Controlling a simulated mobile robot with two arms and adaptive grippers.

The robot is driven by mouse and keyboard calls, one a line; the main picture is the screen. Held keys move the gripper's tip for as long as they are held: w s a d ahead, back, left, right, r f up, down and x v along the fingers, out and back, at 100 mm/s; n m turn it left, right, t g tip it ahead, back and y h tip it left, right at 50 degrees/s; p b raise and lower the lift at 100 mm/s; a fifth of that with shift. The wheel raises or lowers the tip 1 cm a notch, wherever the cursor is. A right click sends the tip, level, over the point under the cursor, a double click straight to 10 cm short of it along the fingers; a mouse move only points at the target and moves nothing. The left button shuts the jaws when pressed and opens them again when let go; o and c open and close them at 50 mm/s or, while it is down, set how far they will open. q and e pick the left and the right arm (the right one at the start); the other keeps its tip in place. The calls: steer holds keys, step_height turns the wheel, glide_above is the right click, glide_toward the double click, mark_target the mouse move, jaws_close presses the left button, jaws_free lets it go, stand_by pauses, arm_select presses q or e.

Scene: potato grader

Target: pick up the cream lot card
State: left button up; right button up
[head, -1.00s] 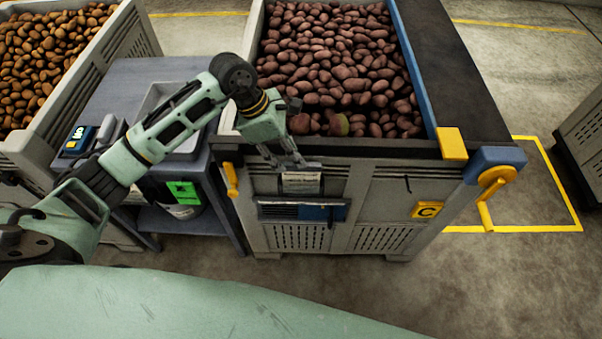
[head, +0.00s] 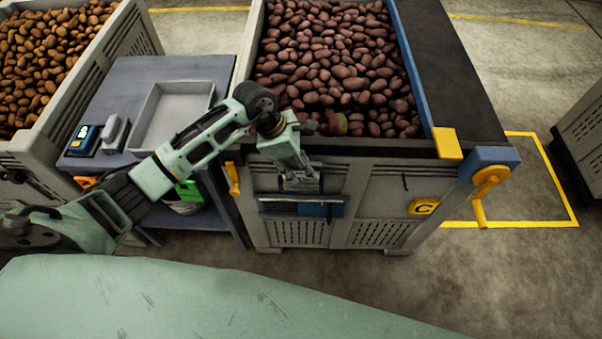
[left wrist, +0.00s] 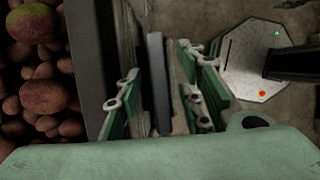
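I cannot make out the cream lot card now; my left gripper covers the spot on the crate front where a pale card showed earlier. My left gripper (head: 301,184) is in front of the crate's front wall, just above the dark holder with a blue part (head: 302,207). In the left wrist view my left gripper (left wrist: 158,100) has its green-backed fingers spread apart, with a dark grey upright strip (left wrist: 157,75) between them. Whether the fingers touch anything is unclear. My right gripper is in neither view.
The crate (head: 383,190) is full of red potatoes (head: 335,70). It has a yellow C tag (head: 423,206) and a yellow crank (head: 485,190) at its right. A side table (head: 140,80) with a grey tray (head: 172,115) stands left. Another potato crate (head: 125,45) is beyond it.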

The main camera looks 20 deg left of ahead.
arm_select(q)
steer(key=shift+f+b, duration=0.2)
steer(key=shift+b, duration=0.1)
steer(key=shift+c, duration=0.3)
jaws_close()
stand_by(0.3)
